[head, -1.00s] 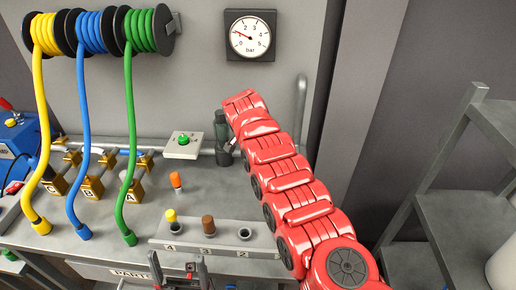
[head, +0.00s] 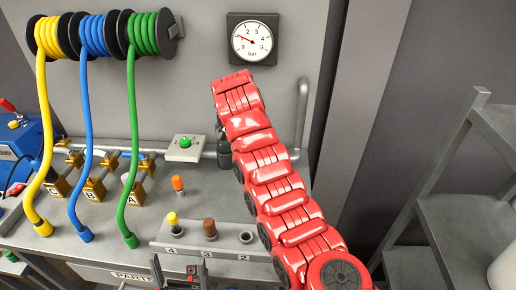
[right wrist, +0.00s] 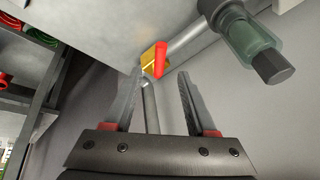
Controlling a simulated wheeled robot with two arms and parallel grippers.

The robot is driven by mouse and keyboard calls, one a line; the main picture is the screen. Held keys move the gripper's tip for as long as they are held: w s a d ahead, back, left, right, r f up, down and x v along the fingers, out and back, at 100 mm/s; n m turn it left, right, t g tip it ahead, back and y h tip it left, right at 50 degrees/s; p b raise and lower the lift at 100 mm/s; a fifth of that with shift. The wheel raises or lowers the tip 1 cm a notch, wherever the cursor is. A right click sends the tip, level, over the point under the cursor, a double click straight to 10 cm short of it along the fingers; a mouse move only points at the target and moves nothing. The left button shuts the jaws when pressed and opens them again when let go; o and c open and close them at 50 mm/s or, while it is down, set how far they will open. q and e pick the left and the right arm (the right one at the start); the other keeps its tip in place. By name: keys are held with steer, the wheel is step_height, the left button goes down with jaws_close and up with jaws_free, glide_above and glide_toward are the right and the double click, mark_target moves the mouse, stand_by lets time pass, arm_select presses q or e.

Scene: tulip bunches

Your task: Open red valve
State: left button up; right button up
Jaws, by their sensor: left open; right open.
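The red valve shows in the right wrist view as a red lever (right wrist: 160,59) on a brass body (right wrist: 147,56) on a grey pipe. My right gripper (right wrist: 160,77) is open and empty. The lever appears just beyond and between its fingertips, and I see no contact. In the head view my red right arm reaches up over the bench, and its gripper and the red valve are not visible there. My left gripper (head: 181,265) is open and empty at the bottom edge, in front of the bench.
A pressure gauge (head: 252,39) hangs on the wall. Yellow, blue and green hoses (head: 132,150) hang from reels to the bench. A shelf rack (head: 470,215) is at right.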

steer(key=p+v, duration=0.8)
steer(key=p, duration=0.5)
steer(key=shift+r, duration=0.1)
